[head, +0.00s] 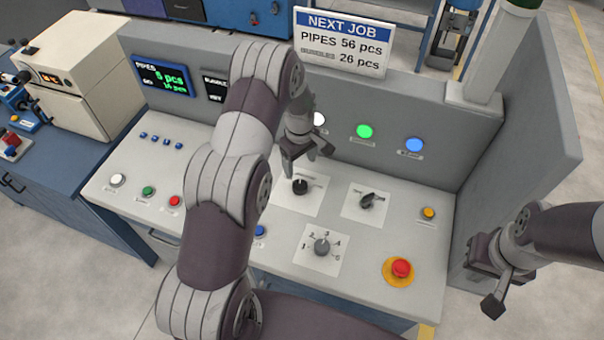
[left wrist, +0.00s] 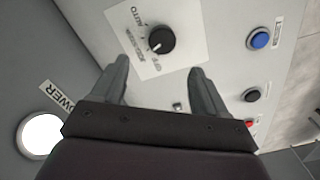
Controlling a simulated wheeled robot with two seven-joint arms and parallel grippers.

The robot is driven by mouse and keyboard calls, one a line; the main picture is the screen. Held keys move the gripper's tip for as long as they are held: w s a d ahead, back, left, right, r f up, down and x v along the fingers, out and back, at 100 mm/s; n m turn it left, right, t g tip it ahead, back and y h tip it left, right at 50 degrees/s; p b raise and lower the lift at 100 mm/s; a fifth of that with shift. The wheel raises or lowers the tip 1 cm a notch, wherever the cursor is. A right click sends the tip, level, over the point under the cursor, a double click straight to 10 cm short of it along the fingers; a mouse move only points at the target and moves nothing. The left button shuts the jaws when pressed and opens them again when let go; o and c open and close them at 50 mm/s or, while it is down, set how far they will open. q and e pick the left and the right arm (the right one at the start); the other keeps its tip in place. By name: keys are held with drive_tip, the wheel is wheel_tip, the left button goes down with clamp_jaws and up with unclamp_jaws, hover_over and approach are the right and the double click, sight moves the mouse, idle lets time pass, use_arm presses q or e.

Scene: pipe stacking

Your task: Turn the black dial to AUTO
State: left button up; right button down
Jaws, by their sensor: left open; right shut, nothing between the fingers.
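The black dial (left wrist: 161,40) is round and sits on a white label plate (left wrist: 190,14) on the panel. In the left wrist view, its pale mark faces lower left, away from the word AUTO and toward a label I cannot read surely. The dial also shows in the head view (head: 300,187), just below my left gripper (head: 308,158). The left gripper is open, its fingers (left wrist: 158,68) apart on either side of the dial's line and not touching it. My right gripper (head: 487,290) is shut and empty, off the panel's right end.
A dark selector (head: 367,201), a grey numbered dial (head: 322,246) and a red emergency button (head: 401,268) sit on the same panel nearby. Lit green (head: 364,131) and blue (head: 413,145) lamps are on the upright back wall behind.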

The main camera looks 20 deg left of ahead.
sight(300, 184)
use_arm(q)
drive_tip(key=f, duration=0.1)
drive_tip(key=f+p, duration=0.1)
drive_tip(key=s+f, duration=0.1)
drive_tip(key=shift+s+d+f+p, duration=0.1)
drive_tip(key=shift+d+f+p, duration=0.15)
drive_tip(key=shift+f+p, duration=0.15)
drive_tip(key=f, duration=0.2)
drive_tip(key=f+p, duration=0.1)
drive_tip(key=f, duration=0.1)
drive_tip(key=w+f, duration=0.1)
drive_tip(key=f, duration=0.1)
drive_tip(key=shift+a, duration=0.25)
drive_tip(key=shift+s+d, duration=0.1)
drive_tip(key=shift+s, duration=0.1)
drive_tip(key=c, duration=1.1)
use_arm(e)
drive_tip(key=r, duration=0.4)
drive_tip(key=shift+s, duration=0.35)
